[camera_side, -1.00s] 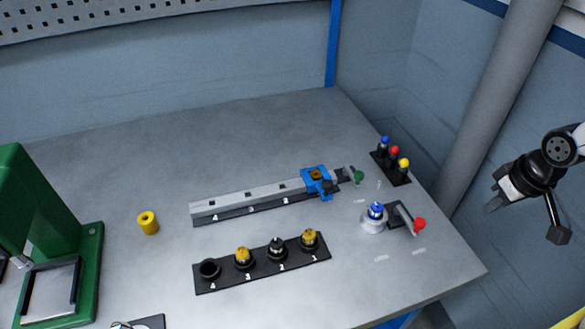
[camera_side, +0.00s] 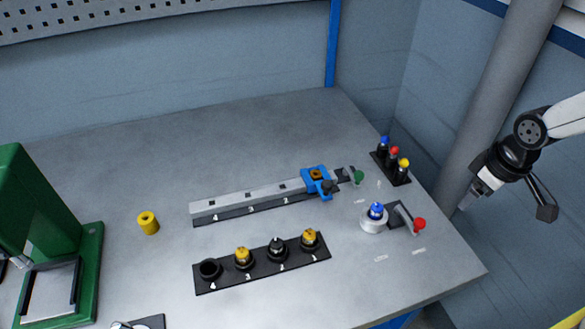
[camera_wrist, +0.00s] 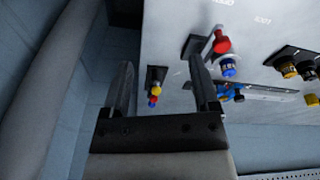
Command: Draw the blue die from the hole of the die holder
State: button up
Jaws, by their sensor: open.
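A blue die (camera_side: 376,210) sits in the round whitish holder (camera_side: 372,225) at the right of the bench, beside a lever with a red knob (camera_side: 419,224). In the wrist view the blue die (camera_wrist: 229,69) is to the right of my gripper, next to the red knob (camera_wrist: 221,44). My gripper (camera_side: 466,203) hangs off the right edge of the bench, apart from the holder. In the wrist view my gripper's two fingers (camera_wrist: 160,63) are spread with nothing between them.
A black rack (camera_side: 391,167) with blue, red and yellow pieces stands behind the holder. A rail with a blue clamp (camera_side: 316,183) and a black numbered tray (camera_side: 263,262) lie to the left. A grey pipe (camera_side: 497,100) rises near my arm.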

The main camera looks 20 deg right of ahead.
jog(key=w+a+n+g, duration=0.1)
jog(key=w+a+n, duration=0.5)
jog(key=a+n, duration=0.15)
jog(key=n+g, duration=0.1)
jog(key=n, duration=0.6)
send_over(378, 207)
jog(key=shift+r, duration=0.2)
jog(key=shift+f, duration=3.9)
grip_shut()
